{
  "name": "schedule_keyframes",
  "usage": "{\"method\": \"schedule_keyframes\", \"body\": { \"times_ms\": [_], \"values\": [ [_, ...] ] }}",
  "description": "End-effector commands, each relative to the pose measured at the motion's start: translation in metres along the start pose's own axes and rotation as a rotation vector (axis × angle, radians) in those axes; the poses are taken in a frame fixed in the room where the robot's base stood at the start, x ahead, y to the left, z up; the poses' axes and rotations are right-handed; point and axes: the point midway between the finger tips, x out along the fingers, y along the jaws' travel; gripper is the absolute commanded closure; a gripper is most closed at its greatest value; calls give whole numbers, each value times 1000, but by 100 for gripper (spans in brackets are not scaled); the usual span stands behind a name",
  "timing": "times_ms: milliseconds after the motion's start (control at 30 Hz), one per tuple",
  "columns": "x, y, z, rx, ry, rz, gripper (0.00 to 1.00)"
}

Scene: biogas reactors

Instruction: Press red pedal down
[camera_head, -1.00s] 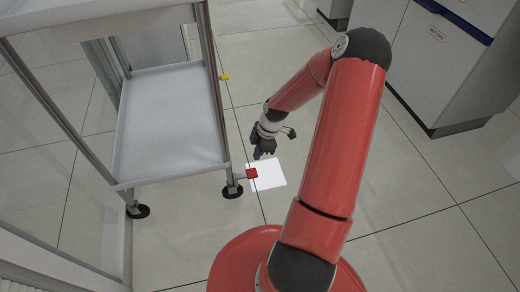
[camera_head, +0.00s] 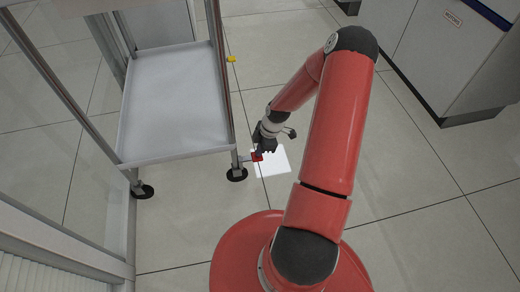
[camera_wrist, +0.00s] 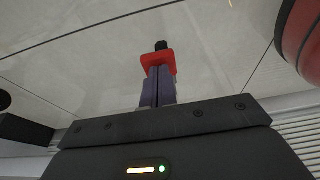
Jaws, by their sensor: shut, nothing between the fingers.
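The red pedal (camera_head: 257,157) sticks out from the lower corner of the cart frame, near its foot, low above the floor. In the wrist view the red pedal (camera_wrist: 158,58) lies just beyond my fingertips, with a dark part behind it. My gripper (camera_head: 266,148) is shut and empty, right at the pedal and partly covering it. In the wrist view my gripper (camera_wrist: 158,72) has its fingers together, overlapping the pedal's near edge. I cannot tell whether the fingertips touch the pedal.
The white shelf cart (camera_head: 175,103) stands to the left on black feet (camera_head: 236,174). A yellow piece (camera_head: 231,59) sits on the cart's right side, farther back. A white square (camera_head: 272,161) lies on the floor under the pedal. Grey cabinets (camera_head: 440,65) stand at the right.

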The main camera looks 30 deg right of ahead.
Motion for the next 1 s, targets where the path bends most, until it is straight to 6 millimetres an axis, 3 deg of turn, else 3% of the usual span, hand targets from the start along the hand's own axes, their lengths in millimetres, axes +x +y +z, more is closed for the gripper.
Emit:
{"method": "schedule_keyframes", "body": {
  "times_ms": [433, 867, 1000],
  "values": [
    [9, 0, 9, 7, 130, 0, 100],
    [32, 0, 22, 6, 405, 3, 100],
    [36, 0, 23, 0, 400, 0, 100]
  ]
}}
